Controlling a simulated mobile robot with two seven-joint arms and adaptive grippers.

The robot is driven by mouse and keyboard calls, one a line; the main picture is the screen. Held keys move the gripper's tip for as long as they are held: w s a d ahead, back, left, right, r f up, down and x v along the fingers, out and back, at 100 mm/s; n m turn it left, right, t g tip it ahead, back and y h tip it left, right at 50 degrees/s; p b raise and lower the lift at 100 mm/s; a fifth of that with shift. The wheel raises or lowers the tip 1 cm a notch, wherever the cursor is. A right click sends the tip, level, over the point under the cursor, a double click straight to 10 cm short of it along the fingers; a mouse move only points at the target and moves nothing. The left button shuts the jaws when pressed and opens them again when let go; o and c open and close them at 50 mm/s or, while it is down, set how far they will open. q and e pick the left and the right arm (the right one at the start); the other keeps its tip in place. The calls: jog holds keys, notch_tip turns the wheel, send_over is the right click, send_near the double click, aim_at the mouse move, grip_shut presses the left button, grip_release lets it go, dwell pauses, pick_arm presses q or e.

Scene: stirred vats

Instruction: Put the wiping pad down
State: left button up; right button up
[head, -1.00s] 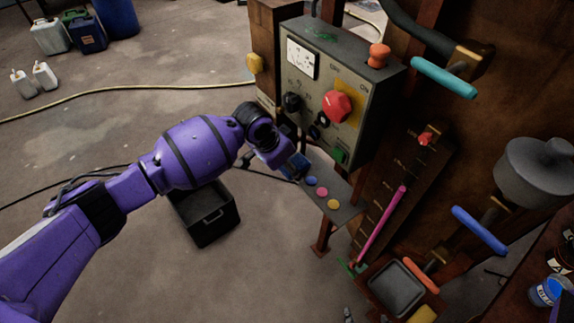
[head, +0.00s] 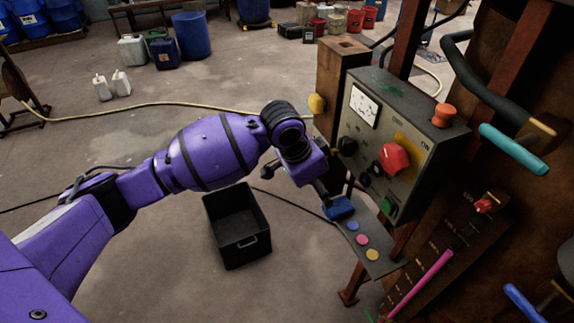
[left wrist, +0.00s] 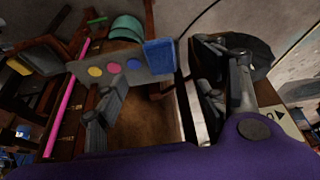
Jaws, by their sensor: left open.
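The wiping pad, a blue block (head: 339,207), lies at the left end of a narrow grey shelf (head: 386,266) below the control box. In the left wrist view the pad (left wrist: 160,57) sits at the end of the shelf, beside the colored discs. My left gripper (head: 297,188) is above and to the left of the pad in the head view. Its fingers (left wrist: 168,103) are spread apart in the left wrist view with nothing between them, and the pad is beyond them. My right gripper is in neither view.
The grey control box (head: 385,140) with a red knob (head: 394,158) stands close right of my left gripper. Blue, pink and yellow discs (head: 362,240) are on the shelf. A black open crate (head: 238,258) is on the floor, left of the shelf. A hose (head: 150,107) crosses the open floor.

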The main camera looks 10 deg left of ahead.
pick_arm(q)
jog(key=s+d+f+n+t+h, duration=0.1)
jog(key=s+f+n, duration=0.1)
jog(key=s+f, duration=0.55)
jog(key=s+f+n+t+h, duration=0.2)
jog(key=s+f+n, duration=0.15)
jog(key=f, duration=0.65)
jog(key=s+a+f+n+t+y, duration=0.1)
jog(key=s+a+f+n+y, duration=0.1)
jog(key=s+a, duration=0.6)
jog(key=s+a+f+n+t+y, duration=0.1)
jog(key=s+a+f+y, duration=0.3)
jog(key=s, duration=1.2)
jog(key=a+f+n, duration=0.1)
jog(key=a+f, duration=0.1)
jog(key=a, duration=0.2)
jog(key=shift+s+a+t, duration=0.2)
jog(key=shift+a+t, duration=0.1)
jog(key=shift+a, duration=0.1)
